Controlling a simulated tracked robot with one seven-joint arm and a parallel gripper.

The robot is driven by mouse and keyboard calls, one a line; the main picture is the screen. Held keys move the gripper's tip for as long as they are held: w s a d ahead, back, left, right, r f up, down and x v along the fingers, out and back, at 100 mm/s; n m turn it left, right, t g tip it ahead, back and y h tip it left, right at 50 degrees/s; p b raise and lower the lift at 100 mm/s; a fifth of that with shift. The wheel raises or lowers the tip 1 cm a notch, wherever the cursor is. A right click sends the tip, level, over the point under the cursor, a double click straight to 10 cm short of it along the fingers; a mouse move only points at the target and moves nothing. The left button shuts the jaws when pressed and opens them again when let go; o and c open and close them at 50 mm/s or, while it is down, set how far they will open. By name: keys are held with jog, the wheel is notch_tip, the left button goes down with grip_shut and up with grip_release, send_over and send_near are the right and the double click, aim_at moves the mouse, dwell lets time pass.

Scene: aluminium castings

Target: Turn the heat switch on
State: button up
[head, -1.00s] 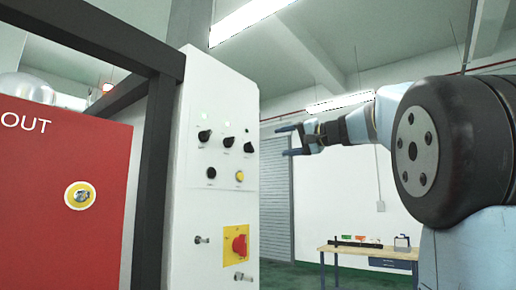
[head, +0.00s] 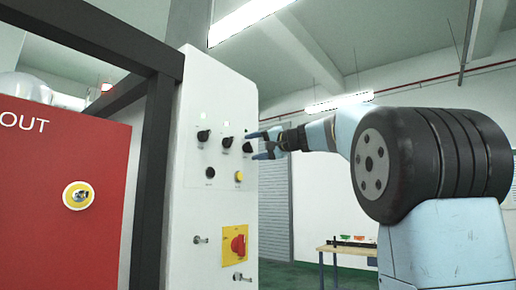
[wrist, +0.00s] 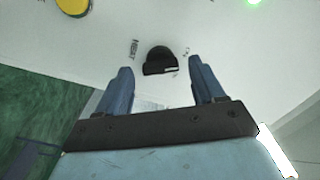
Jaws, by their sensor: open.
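The heat switch is a black rotary knob (wrist: 160,61) on a white panel, with small lettering beside it that seems to read HEAT. In the head view it appears to be the rightmost knob (head: 247,147) of the upper row, at the panel's right edge. My gripper (head: 253,146) is open and points left at this knob. In the wrist view the two blue fingers of my gripper (wrist: 160,70) stand on either side of the knob, with nothing held. I cannot tell whether the fingertips touch the panel. The knob's exact setting is unclear.
The white panel (head: 208,215) also carries two other black knobs, a black button (head: 210,172), a yellow button (head: 239,176) and a red rotary switch (head: 238,244) on a yellow plate. A dark frame (head: 154,180) and red cabinet (head: 60,220) stand left. A workbench (head: 350,250) is behind.

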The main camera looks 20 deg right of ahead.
jog(key=shift+c, duration=0.4)
jog(key=c, duration=0.9)
jog(key=shift+d, duration=0.2)
jog(key=shift+c, duration=0.4)
jog(key=shift+a, duration=0.1)
jog(key=shift+f+m, duration=0.1)
jog(key=shift+m, duration=0.3)
jog(key=m, duration=1.1)
jog(key=shift+a+f, duration=0.1)
jog(key=shift+f, duration=0.2)
